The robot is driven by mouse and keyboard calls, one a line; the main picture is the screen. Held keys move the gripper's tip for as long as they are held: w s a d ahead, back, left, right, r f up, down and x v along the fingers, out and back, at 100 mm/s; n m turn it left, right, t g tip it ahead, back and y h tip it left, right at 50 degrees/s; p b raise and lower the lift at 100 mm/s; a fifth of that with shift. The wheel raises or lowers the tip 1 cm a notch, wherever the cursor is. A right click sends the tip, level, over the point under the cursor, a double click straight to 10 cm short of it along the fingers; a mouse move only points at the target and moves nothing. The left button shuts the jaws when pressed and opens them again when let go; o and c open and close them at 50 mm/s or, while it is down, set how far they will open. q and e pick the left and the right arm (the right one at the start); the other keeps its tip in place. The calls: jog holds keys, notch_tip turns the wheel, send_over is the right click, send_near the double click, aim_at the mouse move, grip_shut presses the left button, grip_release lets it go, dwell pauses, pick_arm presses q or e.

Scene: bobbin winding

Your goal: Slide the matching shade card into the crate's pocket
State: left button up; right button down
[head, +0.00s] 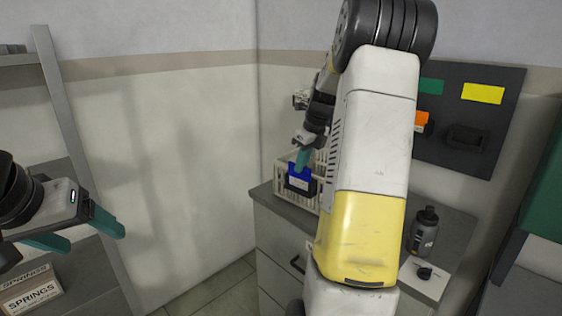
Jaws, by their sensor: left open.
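A pale slatted crate (284,183) stands on a grey cabinet top, partly hidden behind my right arm. A dark pocket (301,184) with a white label is on its front. A blue shade card (293,169) is at the pocket, its upper part showing above the dark front; how deep it sits is hard to tell. My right gripper (302,161) reaches down from above with its teal fingers at the card's top edge and appears shut on it. My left gripper (92,236) is open and empty at the far left, well away from the crate.
A dark wall board (500,117) at the right carries green (431,86), yellow (483,93) and orange (421,118) cards. A dark bottle (424,231) and a small black knob (425,272) are at the cabinet's right. A box marked SPRINGS (30,292) lies on a left shelf.

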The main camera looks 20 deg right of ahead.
jog(key=shift+f, duration=0.45)
dwell(0.4)
dwell(0.3)
jog(key=c, duration=1.5)
grip_release()
jog(key=shift+c, duration=0.2)
jog(key=shift+v, duration=3.9)
